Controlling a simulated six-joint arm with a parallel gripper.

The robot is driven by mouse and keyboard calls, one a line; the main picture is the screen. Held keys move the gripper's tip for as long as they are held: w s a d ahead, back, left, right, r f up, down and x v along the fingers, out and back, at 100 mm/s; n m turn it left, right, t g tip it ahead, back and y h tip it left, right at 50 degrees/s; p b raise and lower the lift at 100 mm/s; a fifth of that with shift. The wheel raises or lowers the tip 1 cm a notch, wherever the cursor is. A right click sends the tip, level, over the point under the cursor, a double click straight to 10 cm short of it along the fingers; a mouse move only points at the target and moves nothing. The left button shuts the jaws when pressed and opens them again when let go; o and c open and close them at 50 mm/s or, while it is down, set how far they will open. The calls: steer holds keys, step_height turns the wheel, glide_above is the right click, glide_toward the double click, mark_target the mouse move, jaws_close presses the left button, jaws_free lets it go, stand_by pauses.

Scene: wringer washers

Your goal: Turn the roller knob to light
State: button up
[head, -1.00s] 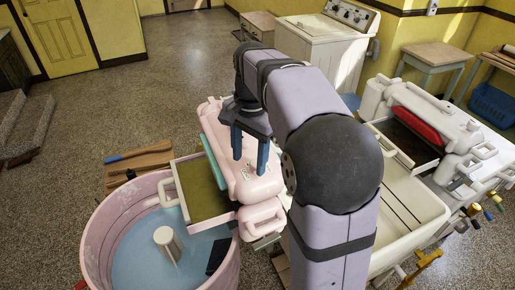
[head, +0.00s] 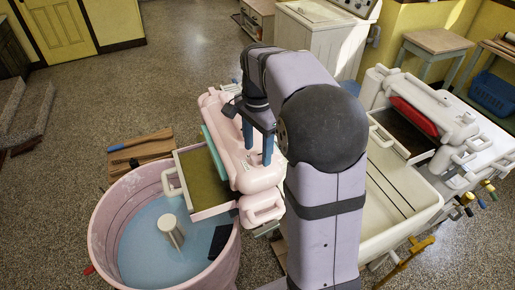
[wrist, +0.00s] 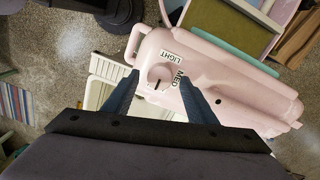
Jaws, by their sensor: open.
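The pink wringer (head: 228,135) stands over the pink tub. In the wrist view its pink end (wrist: 225,82) carries a round pale knob (wrist: 159,76) with a dark mark on its lower side. A LIGHT label (wrist: 170,56) sits above the knob and a MED label (wrist: 179,80) to its right. The mark points at neither of these labels. My gripper (wrist: 160,75) is open, with one blue finger on each side of the knob and gaps between. I cannot tell its height over the knob. In the head view my gripper (head: 258,150) is above the wringer, and the knob is hidden.
The pink tub (head: 104,225) holds blue water. A tan drain tray (head: 206,180) juts from the wringer over it. A second, white wringer washer (head: 465,130) stands right, beyond my arm. A white stove-like appliance (head: 318,45) is behind.

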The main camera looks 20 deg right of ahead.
steer(key=shift+f, duration=0.8)
steer(key=shift+c, duration=0.4)
steer(key=c, duration=1)
